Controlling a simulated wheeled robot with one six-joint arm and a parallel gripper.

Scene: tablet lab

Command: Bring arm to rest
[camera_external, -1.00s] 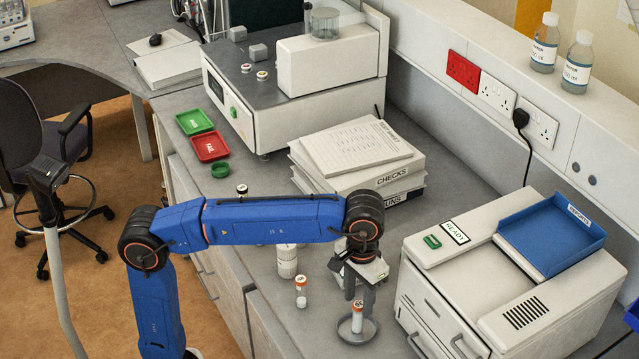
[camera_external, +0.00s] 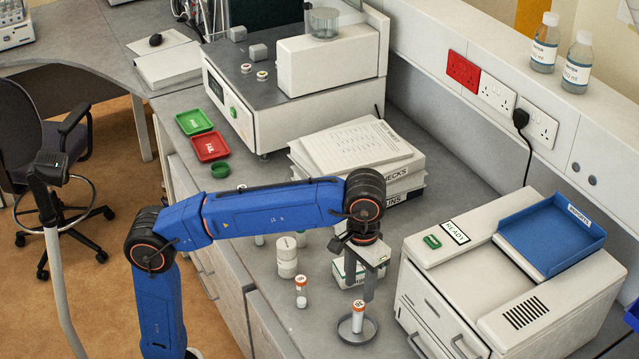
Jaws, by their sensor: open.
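My blue arm reaches over the grey bench from the lower left. My gripper (camera_external: 364,286) points down at its end, open. It is above a small orange-capped vial (camera_external: 358,316), which stands upright in a round grey dish (camera_external: 345,331). The gripper's fingers seem to be just above or beside the vial's cap; the exact gap cannot be told. A second orange-capped vial (camera_external: 301,291) stands on the bench to the left.
White stacked jars (camera_external: 287,262) and a white and green box (camera_external: 345,272) stand behind the gripper. A white READY machine (camera_external: 470,290) with a blue tray (camera_external: 552,238) is to the right. Binders (camera_external: 405,174) and an analyser (camera_external: 240,115) stand farther back.

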